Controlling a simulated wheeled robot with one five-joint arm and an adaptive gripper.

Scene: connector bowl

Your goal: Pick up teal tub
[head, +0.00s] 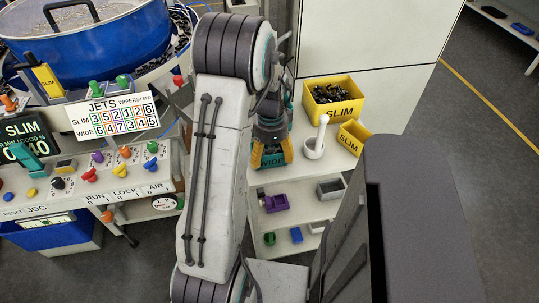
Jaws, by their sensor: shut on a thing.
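The teal tub (269,159) shows in the head view on the top of the white shelf unit, with part of a "WIDE" label visible on its front. My gripper (270,154), with yellow-orange fingers, reaches down over it and is shut on it, one finger on each side. My arm passes in front and hides the area to the left of the tub. I cannot tell whether the tub still touches the shelf top.
A yellow SLIM tub (340,112) full of dark parts stands behind right, with a smaller yellow tub (354,138) nearby. A white mortar-like holder (314,148) stands close right of the gripper. Lower shelves hold small bins. A control panel with a blue bowl (100,38) is left.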

